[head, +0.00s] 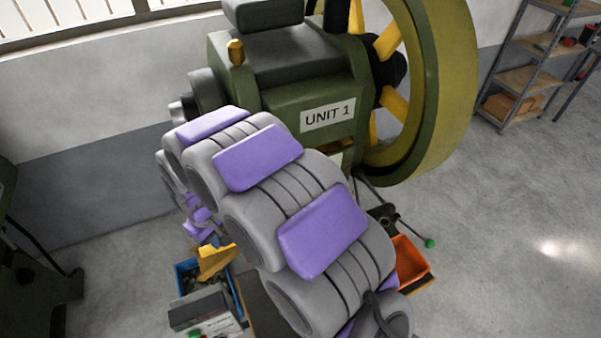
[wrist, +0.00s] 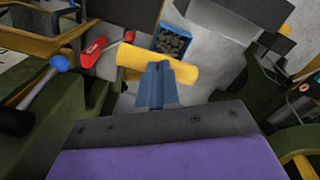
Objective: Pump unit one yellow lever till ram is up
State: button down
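The yellow lever (head: 215,260) shows low in the head view, left of my arm and below my gripper (head: 203,222). In the wrist view the yellow lever (wrist: 184,74) lies crosswise as a thick bar just beyond the fingertips. My gripper (wrist: 157,70) points at its middle, with the two blue-grey fingers side by side and no clear gap between them. The fingertips overlap the bar in the picture; I cannot tell whether they touch it. Unit one (head: 300,90) is the green machine labelled UNIT 1. The ram cannot be made out, and my arm hides the machine's lower front.
A blue crate (head: 183,276) of dark pieces and a grey box (head: 197,312) lie near the lever. A red-handled tool (wrist: 92,52) and a blue knob (wrist: 60,62) show left in the wrist view. An orange bin (head: 412,255) and a green-knobbed rod (head: 430,243) are right of my arm.

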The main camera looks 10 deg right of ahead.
jog(key=shift+s+f, duration=0.1)
jog(key=f, duration=0.1)
jog(key=w+f, duration=0.1)
jog(key=f, duration=0.1)
jog(key=f+b, duration=0.1)
jog(key=shift+w+a+f, duration=0.2)
jog(key=shift+w+f, duration=0.05)
jog(key=shift+w, duration=0.15)
jog(key=shift+w+f, duration=0.2)
jog(key=shift+f, duration=0.15)
jog(key=shift+w+a+f+b, duration=0.2)
jog(key=shift+w+f, duration=0.3)
jog(key=shift+f, duration=0.3)
jog(key=shift+w+a+f+b, duration=0.15)
jog(key=shift+w+f, duration=0.4)
jog(key=shift+f, duration=0.3)
jog(key=shift+w+a+f+b, duration=0.1)
jog(key=shift+w+f+b, duration=0.1)
jog(key=shift+w+f, duration=0.45)
jog(key=shift+s+f, duration=0.15)
jog(key=shift+s, duration=0.05)
